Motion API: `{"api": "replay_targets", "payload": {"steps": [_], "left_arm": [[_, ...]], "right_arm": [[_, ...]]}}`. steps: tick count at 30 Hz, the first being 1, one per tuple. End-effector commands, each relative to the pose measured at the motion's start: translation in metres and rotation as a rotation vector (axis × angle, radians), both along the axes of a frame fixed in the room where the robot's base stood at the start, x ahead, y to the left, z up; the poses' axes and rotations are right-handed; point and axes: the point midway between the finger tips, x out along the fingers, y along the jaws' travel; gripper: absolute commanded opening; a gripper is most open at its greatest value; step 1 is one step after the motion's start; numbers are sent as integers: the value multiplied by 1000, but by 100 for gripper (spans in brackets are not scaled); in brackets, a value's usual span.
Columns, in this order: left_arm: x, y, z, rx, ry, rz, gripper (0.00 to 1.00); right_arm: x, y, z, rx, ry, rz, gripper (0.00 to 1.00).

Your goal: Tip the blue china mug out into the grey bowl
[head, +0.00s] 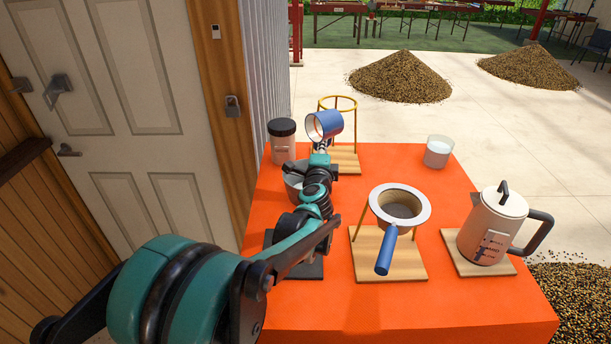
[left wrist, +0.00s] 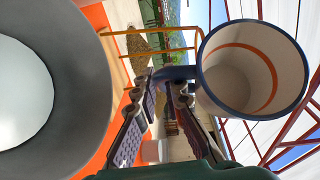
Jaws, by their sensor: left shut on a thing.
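The blue china mug (head: 329,123) is held up over the back left of the orange table, tilted on its side with its mouth facing left. In the left wrist view the mug (left wrist: 291,112) shows a pale inside with an orange-brown ring; I see no contents coming out. My left gripper (head: 320,148) is shut on the mug's handle, and its fingers also show in the left wrist view (left wrist: 168,82). The grey bowl (head: 293,187) stands below and left of the mug, partly hidden by my left arm. In the left wrist view the bowl (left wrist: 86,90) has a white round area inside.
A black-lidded jar (head: 282,147) stands close left of the mug. A brass ring stand (head: 355,122) is just behind it. A blue-handled strainer (head: 425,211) on a stand, a white kettle (head: 492,228) and a white cup (head: 438,153) stand to the right.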

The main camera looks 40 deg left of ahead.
Motion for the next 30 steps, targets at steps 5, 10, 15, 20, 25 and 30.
{"api": "replay_targets", "payload": {"steps": [5,10,15,20,25,30], "left_arm": [[0,0,0,0,0,0,0],[0,0,0,0,0,0,0],[0,0,3,8,24,1,0],[0,0,8,34,111,1,0],[1,0,8,68,217,1,0],[0,0,4,81,250,-1,0]], "right_arm": [[0,0,0,0,0,0,40],[0,0,0,0,0,0,40],[0,0,6,0,0,0,40],[0,0,23,0,0,0,40],[0,0,37,0,0,0,40],[0,0,37,0,0,0,40]]}}
